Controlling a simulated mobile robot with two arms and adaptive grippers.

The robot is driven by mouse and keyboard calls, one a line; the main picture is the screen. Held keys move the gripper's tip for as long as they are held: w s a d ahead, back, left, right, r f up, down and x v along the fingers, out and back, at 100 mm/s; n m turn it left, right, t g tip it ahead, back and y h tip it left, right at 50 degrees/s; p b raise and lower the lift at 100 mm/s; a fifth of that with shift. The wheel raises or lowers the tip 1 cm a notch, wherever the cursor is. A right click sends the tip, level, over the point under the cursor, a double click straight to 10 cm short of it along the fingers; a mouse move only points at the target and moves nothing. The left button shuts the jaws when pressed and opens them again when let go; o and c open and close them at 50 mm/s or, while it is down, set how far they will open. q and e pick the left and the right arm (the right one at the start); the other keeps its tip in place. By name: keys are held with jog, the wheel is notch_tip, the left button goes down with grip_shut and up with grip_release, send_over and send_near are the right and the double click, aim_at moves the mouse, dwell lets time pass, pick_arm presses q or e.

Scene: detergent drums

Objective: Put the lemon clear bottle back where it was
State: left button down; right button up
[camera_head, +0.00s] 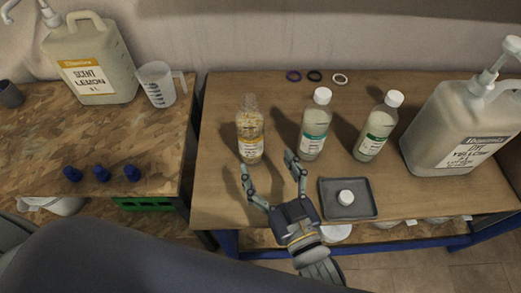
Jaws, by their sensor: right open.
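A clear bottle with a yellow label (250,138) stands upright and uncapped on the right-hand table, with grainy yellowish contents. I take it for the lemon clear bottle; its label is too small to read. My right gripper (267,162) is open, its fingertips just in front of this bottle's base, the left one close to it. I cannot tell whether they touch. Nothing is held. Two bottles with green labels and white caps, one in the middle (314,128) and one further right (377,128), stand beside it. My left gripper is out of view.
A dark tray (326,208) holds a white cap (346,198). Coloured rings (315,76) lie at the back. A large pump jug (440,125) stands right. The left table has a lemon scent jug (108,60), measuring cup (157,86) and blue caps (102,173). A gap separates the tables.

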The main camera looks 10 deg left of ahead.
jog(key=shift+v, duration=1.3)
